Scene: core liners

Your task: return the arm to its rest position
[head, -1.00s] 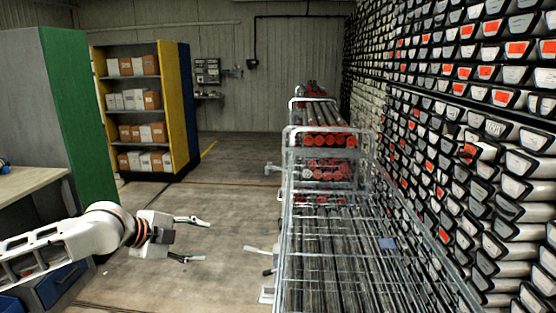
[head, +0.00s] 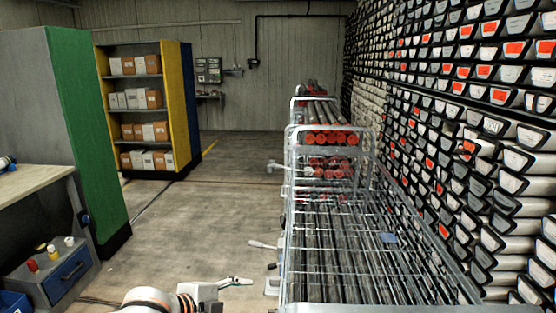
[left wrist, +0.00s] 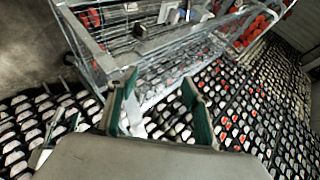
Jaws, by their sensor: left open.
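My left arm (head: 150,299) shows only in part at the bottom edge of the head view, left of the wire cart. My left gripper (head: 236,282) is there too, with one finger showing and pointing right toward the cart; the rest is cut off by the frame. In the left wrist view the left gripper (left wrist: 160,100) has its two green-edged fingers spread apart, with nothing seen held between them. My right gripper is in neither view.
The wire cart (head: 287,235) carries long dark tubes and stands close right of my left gripper. A wall of core liners (head: 470,160) fills the right. A green cabinet (head: 90,130), drawer unit (head: 60,280) and shelf (head: 145,100) stand left. The middle floor (head: 200,220) is clear.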

